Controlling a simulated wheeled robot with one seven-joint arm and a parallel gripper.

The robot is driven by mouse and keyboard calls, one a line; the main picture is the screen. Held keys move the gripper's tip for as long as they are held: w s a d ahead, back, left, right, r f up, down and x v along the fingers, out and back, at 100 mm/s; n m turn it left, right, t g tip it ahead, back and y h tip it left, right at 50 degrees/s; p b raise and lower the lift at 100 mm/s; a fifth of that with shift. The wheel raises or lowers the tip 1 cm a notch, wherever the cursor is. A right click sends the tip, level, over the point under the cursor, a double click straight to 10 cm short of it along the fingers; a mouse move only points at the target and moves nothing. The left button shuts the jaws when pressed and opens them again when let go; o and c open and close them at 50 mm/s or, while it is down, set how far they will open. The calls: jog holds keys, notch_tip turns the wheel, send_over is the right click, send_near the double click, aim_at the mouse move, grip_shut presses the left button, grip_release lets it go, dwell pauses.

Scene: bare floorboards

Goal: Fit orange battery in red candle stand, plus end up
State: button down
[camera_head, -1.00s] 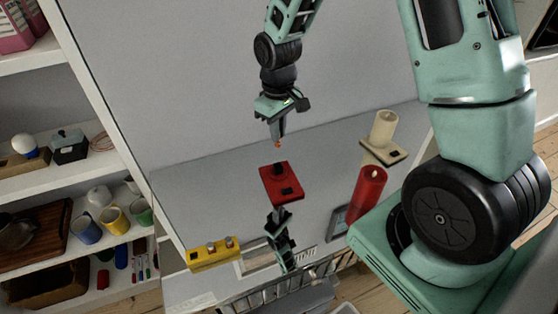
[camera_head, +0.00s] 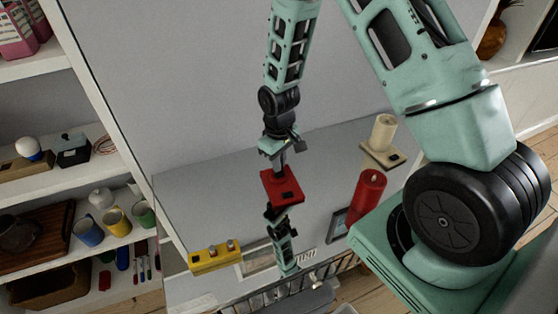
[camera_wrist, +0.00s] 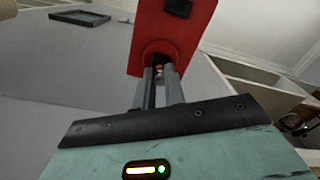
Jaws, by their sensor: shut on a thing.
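The red candle stand (camera_head: 288,190) is a red block above the grey counter, seen in the middle of the head view. It also fills the top centre of the wrist view (camera_wrist: 185,30), with a dark round socket facing my fingers. My gripper (camera_head: 281,170) is at the socket from above, its fingers close together. In the wrist view the fingertips (camera_wrist: 161,76) reach to the socket's mouth. A small orange-pink bit of the battery (camera_wrist: 160,69) shows between them. The rest of the battery is hidden, so its plus end and depth cannot be told.
A black and teal device (camera_head: 281,235) is directly below the stand. A yellow block with knobs (camera_head: 215,257) is at left. Shelves with mugs (camera_head: 115,219) stand further left.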

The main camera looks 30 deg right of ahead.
jog(key=shift+f, duration=0.1)
jog(key=shift+f, duration=0.15)
jog(key=c, duration=1.5)
grip_release()
